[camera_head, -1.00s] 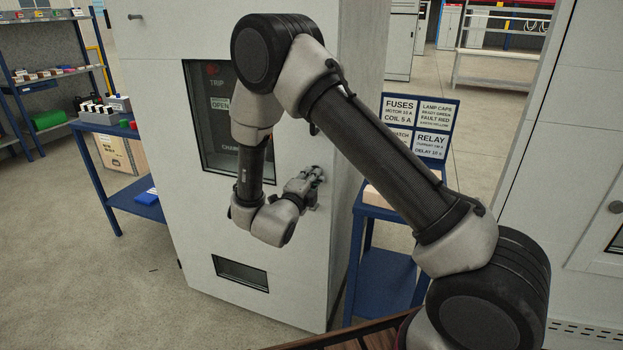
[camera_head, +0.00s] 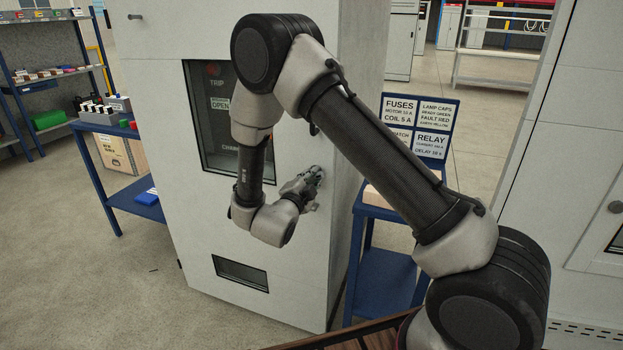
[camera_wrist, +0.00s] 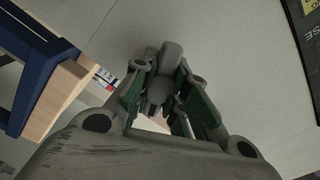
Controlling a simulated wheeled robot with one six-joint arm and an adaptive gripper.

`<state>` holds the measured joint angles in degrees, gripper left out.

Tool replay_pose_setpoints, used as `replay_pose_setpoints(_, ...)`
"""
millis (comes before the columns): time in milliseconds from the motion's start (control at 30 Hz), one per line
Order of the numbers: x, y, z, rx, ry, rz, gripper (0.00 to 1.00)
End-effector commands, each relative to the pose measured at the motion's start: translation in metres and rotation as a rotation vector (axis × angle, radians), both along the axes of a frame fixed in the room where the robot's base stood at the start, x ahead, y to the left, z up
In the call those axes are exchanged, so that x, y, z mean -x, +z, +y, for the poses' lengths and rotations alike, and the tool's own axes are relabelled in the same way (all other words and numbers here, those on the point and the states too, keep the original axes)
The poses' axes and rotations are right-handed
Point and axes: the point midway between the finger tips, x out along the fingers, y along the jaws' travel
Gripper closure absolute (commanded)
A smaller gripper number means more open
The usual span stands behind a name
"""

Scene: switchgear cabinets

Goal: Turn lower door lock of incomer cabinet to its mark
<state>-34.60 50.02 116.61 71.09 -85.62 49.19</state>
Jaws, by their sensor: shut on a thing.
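The incomer cabinet (camera_head: 215,228) is the tall pale cabinet in the middle of the head view, with a dark window marked TRIP and OPEN. My gripper (camera_head: 316,174) is at the right side of its front door, at mid height. In the wrist view my gripper (camera_wrist: 164,80) has its green-padded fingers closed around a grey rounded piece, the door lock (camera_wrist: 170,56).
A blue stand (camera_head: 385,265) with a sign board (camera_head: 418,125) is close to the cabinet's right side; its wooden block (camera_wrist: 62,97) shows in the wrist view. Another pale cabinet (camera_head: 585,160) stands at the right. A blue table (camera_head: 110,165) is at the left. A small window (camera_head: 240,273) is low on the door.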

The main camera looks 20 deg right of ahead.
Motion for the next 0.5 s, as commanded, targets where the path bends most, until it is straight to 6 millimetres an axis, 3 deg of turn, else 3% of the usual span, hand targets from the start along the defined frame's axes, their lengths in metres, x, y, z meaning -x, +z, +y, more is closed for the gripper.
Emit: replay_pose_setpoints(500,0.0002,-0.0009,0.0001,0.395,0.001,0.290,1.00)
